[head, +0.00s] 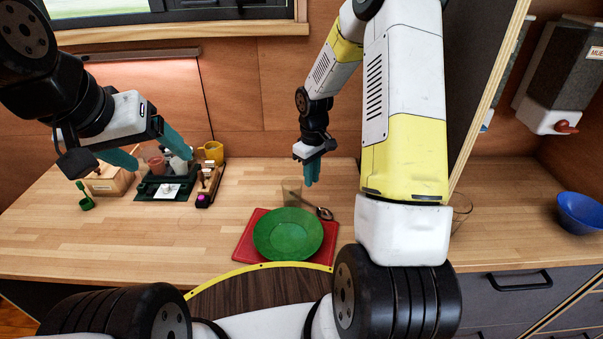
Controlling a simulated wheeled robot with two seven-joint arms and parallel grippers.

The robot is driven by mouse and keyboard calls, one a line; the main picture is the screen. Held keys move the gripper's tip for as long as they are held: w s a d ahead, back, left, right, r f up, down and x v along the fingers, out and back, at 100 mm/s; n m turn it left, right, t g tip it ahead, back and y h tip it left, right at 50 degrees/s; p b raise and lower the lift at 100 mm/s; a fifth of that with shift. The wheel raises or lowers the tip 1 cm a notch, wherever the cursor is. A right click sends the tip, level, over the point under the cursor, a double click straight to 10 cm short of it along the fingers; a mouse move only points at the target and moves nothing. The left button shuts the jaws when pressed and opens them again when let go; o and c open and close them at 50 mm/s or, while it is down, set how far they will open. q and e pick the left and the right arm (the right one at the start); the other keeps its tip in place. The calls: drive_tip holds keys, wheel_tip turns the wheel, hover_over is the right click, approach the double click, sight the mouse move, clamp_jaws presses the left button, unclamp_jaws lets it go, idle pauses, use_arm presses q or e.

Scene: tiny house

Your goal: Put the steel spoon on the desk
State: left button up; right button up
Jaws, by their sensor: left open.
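A steel spoon (325,213) lies on the wooden desk (130,235), just behind the red mat, with its handle running toward a clear glass (291,192). I cannot tell whether the handle touches the glass. My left gripper (160,159) is open and appears empty, above the left part of the desk near a dark green tray. My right gripper (310,181) points down above the back of the desk, behind the spoon and near the glass. Its teal fingers are seen nearly edge-on, so their gap is hidden.
A green plate (287,232) rests on the red mat (248,252). At the left stand the dark green tray (150,191), a yellow mug (211,151), a wooden box (108,182) and a small green item (85,202). A blue bowl (580,212) is far right. The front left desk is clear.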

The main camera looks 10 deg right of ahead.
drive_tip(key=s+r+m+t, duration=0.1)
drive_tip(key=s+r, duration=0.3)
drive_tip(key=r, duration=0.5)
drive_tip(key=s+r+m+t, duration=0.2)
drive_tip(key=s+r, duration=0.1)
drive_tip(key=r, duration=0.7)
drive_tip(key=s+a+r+m+t+y, duration=0.1)
drive_tip(key=s+r, duration=0.3)
drive_tip(key=s, duration=0.4)
drive_tip(key=s+a+r+m+t+y, duration=0.1)
drive_tip(key=s+a+r+m+t, duration=0.1)
drive_tip(key=s+r, duration=0.3)
drive_tip(key=shift+s+a+r, duration=0.2)
drive_tip(key=shift+s, duration=1.4)
